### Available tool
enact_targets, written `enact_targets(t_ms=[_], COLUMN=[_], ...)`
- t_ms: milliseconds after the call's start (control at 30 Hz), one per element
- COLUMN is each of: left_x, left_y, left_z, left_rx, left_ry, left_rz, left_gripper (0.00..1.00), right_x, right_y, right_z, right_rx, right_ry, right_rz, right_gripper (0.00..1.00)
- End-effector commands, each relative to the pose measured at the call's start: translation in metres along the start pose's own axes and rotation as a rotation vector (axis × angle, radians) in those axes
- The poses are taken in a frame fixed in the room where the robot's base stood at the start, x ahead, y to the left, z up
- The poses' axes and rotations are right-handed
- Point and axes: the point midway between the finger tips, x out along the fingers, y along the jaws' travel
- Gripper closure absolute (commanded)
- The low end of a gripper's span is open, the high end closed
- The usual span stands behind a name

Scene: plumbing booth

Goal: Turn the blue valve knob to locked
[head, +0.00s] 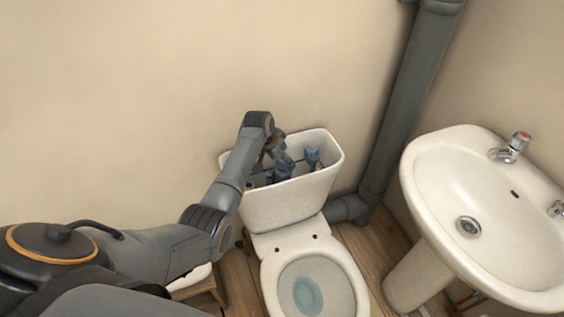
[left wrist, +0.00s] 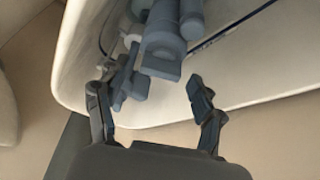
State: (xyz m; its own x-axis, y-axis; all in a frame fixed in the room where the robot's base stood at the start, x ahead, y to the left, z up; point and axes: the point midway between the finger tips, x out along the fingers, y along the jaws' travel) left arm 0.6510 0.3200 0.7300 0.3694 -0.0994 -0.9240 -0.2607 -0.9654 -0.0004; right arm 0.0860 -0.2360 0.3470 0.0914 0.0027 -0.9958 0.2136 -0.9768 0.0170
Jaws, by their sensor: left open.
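The open cistern (head: 290,200) of the white toilet holds blue-grey fittings. One blue fitting (head: 312,156) stands at its right, and another (head: 284,166) is near its middle, partly behind my gripper. My left gripper (head: 274,143) reaches over the cistern from the left. In the left wrist view its fingers (left wrist: 150,80) are apart. A blue-grey fitting (left wrist: 163,45) lies just beyond the gap, and a smaller blue-grey piece (left wrist: 128,86) is close to the left finger; I cannot tell if they touch. I cannot tell for sure which part is the valve knob. My right gripper is out of view.
A thick grey pipe (head: 409,95) runs up the wall right of the cistern. A white washbasin (head: 434,188) with a tap (head: 513,146) stands at the right. The toilet bowl (head: 318,284) is below the cistern. The wall above is clear.

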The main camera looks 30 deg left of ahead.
Motion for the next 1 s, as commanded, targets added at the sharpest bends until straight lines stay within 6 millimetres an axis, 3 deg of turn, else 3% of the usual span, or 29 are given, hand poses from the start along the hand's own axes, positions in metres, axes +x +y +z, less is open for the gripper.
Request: enact_targets(t_ms=[133,433,700,867,1000], left_x=[0.0095,0.0106,0.0106,0.0095,0.0098], left_y=[0.0006,0.0004,0.0005,-0.0007,-0.0028], left_z=[0.0002,0.0000,0.0003,-0.0001,0.0007], left_rx=[0.000,0.000,0.000,0.031,0.160], left_ry=[0.000,0.000,0.000,-0.002,-0.005], left_rz=[0.001,0.000,0.001,0.012,0.065], left_gripper=[0.32,0.32,0.87,0.87,0.87], right_x=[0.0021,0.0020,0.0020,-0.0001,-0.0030], right_y=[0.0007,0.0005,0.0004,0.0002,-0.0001], right_z=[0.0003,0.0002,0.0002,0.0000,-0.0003], right_rx=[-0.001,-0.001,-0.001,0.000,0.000], right_ry=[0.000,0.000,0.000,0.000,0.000], right_rz=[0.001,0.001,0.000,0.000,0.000], right_gripper=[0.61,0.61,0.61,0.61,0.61])
